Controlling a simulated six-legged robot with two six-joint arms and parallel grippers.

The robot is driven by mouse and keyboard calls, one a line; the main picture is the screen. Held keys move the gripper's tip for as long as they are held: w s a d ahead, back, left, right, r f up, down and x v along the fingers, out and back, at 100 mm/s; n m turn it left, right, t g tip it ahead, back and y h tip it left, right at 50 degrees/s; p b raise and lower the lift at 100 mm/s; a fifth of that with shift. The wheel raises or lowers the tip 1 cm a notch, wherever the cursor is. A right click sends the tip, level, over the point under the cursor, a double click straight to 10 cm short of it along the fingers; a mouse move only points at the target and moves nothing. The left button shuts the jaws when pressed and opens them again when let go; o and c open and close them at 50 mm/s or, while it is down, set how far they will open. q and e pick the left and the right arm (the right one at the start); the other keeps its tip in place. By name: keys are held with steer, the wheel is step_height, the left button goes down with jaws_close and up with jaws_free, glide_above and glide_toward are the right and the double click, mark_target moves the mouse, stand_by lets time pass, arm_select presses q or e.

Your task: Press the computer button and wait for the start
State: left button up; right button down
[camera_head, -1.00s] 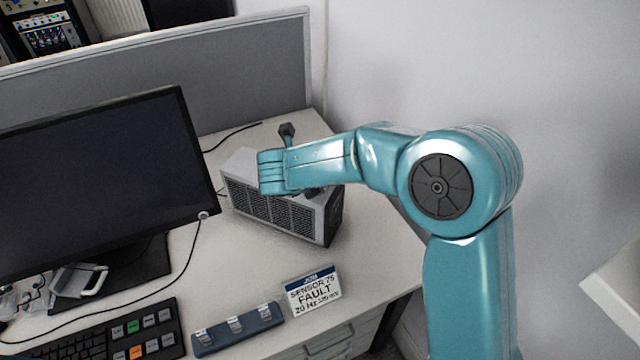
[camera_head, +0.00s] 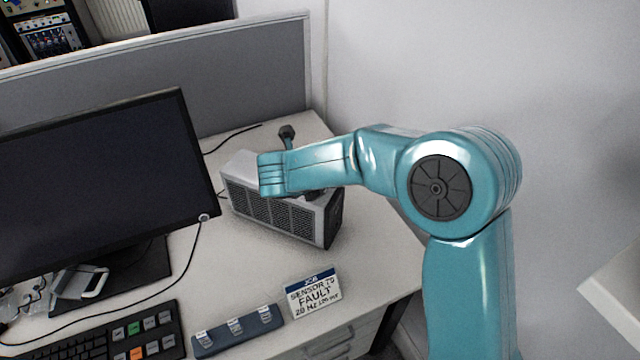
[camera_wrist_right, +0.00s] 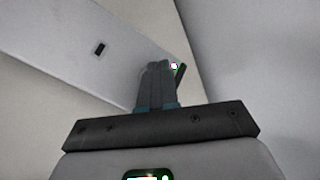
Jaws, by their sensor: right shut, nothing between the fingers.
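A grey computer box (camera_head: 279,211) with a dark grille front stands on the desk, partly covered by my teal right arm. In the right wrist view my right gripper (camera_wrist_right: 160,66) is shut and empty. Its fingertips are at the edge of a pale grey surface, right beside a small white light with a green edge (camera_wrist_right: 174,66). I cannot tell whether they touch it.
A keyboard (camera_head: 90,345) with coloured keys, a blue-grey switch strip (camera_head: 237,330) and a fault sign (camera_head: 313,291) are at the desk's front. A grey partition (camera_head: 240,75) stands behind. Bare desk (camera_head: 235,262) lies before the box.

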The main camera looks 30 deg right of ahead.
steer(key=shift+r, duration=0.45)
step_height(320, 180, up, 5)
steer(key=p, duration=0.5)
stand_by(0.6)
